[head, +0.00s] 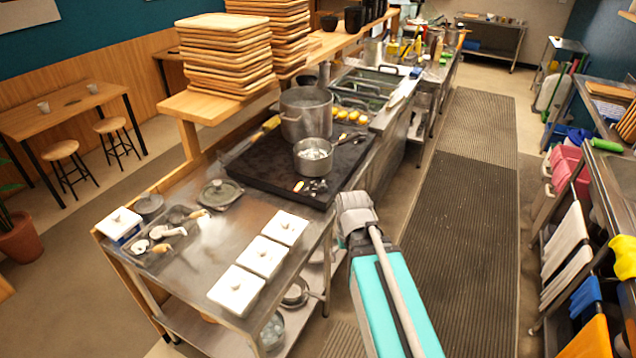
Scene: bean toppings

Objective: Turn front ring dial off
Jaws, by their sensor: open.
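The black stove top (262,160) sits on the steel counter. A large steel pot (306,118) stands toward its back, and a smaller pot (313,158) with pale, shiny contents stands nearer its front edge. Small light and dark items, too small to make out, lie on the front corner by the smaller pot. I cannot tell whether they are dials, and no dial setting is readable. My arm, with a teal part and a grey-white joint, reaches up from the bottom to just right of the stove's front corner. My gripper's fingers do not show.
White lidded containers (262,256) line the counter's front edge. A tray of utensils (168,236) and a dark lid (221,192) lie farther left. Stacked wooden trays (225,55) stand on the shelf above. The matted aisle (462,215) to the right is clear.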

